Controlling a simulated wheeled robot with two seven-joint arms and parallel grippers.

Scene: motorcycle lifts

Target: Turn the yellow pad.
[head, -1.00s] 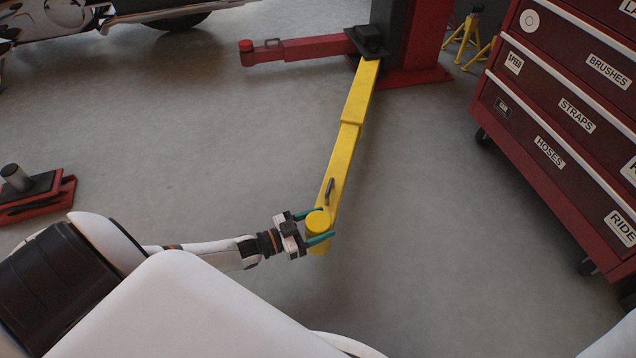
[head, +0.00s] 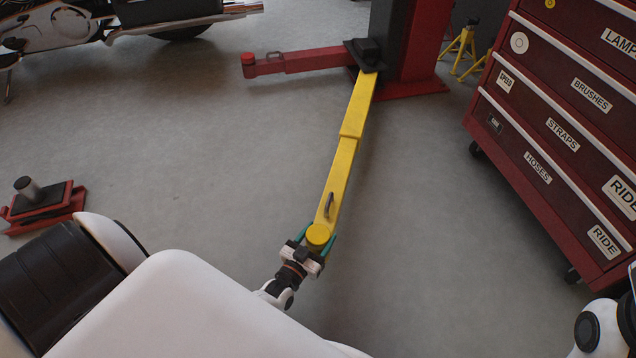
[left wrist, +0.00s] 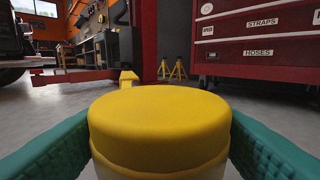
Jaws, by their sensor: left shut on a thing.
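The yellow pad (head: 317,234) is a round disc at the near end of the long yellow lift arm (head: 352,122). My left gripper (head: 319,237) is shut on the pad, with one teal finger on each side of it. It reaches in from the near side. In the left wrist view the pad (left wrist: 160,118) fills the middle, upright, between the two teal fingers. A paler lower part shows under its yellow top. My right gripper is out of view; only part of my right arm shows at the lower right corner.
A red lift arm (head: 305,62) and the dark red post (head: 415,45) stand at the back. A red tool chest (head: 545,130) is on the right. A red stand (head: 45,207) is on the floor at left. Open grey floor lies on both sides of the yellow arm.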

